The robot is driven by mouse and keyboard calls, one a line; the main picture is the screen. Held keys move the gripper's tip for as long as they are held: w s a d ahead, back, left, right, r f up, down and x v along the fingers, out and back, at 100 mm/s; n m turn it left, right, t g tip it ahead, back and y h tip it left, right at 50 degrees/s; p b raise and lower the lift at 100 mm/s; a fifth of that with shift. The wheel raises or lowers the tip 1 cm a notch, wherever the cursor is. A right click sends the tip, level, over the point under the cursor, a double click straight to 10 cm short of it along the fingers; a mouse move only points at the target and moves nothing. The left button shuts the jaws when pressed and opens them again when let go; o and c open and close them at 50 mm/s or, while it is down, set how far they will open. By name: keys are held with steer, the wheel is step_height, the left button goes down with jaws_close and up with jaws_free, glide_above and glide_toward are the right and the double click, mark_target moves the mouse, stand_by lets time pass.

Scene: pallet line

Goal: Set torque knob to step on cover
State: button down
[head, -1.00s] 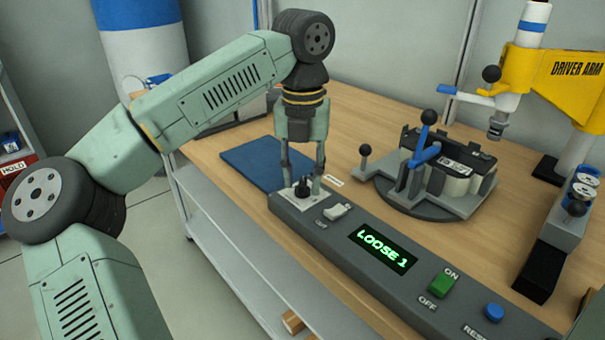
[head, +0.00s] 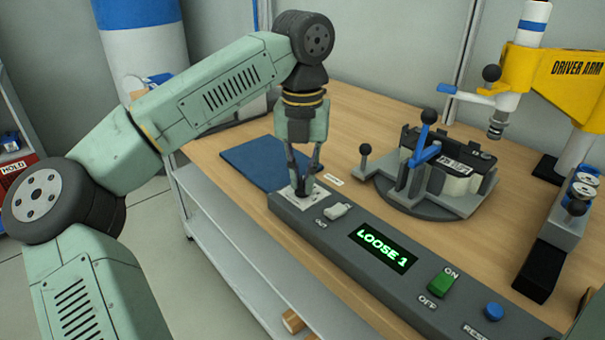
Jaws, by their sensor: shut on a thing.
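The torque knob (head: 301,188) is a small black knob on a pale plate at the left end of the grey control box (head: 335,240). My gripper (head: 302,184) points down and is shut on the knob; the fingers partly hide it, so I cannot read its setting. The green display (head: 383,247) on the box reads "LOOSE 1". The cover with its step marking cannot be made out clearly; a black and grey part (head: 455,165) sits clamped in a round fixture (head: 420,205) to the right.
A white switch (head: 337,211), a green on/off switch (head: 441,283) and a blue reset button (head: 494,312) lie along the box. A blue mat (head: 262,162) is behind the knob. The yellow driver arm (head: 560,75) stands at the right.

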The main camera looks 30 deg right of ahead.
steer(key=shift+m, duration=0.3)
steer(key=m+p, duration=0.1)
steer(key=m, duration=0.2)
steer(key=shift+r, duration=0.1)
steer(key=shift+m+p, duration=0.7)
steer(key=shift+m, duration=1.3)
steer(key=c, duration=1.6)
jaws_free()
steer(key=shift+c, duration=0.2)
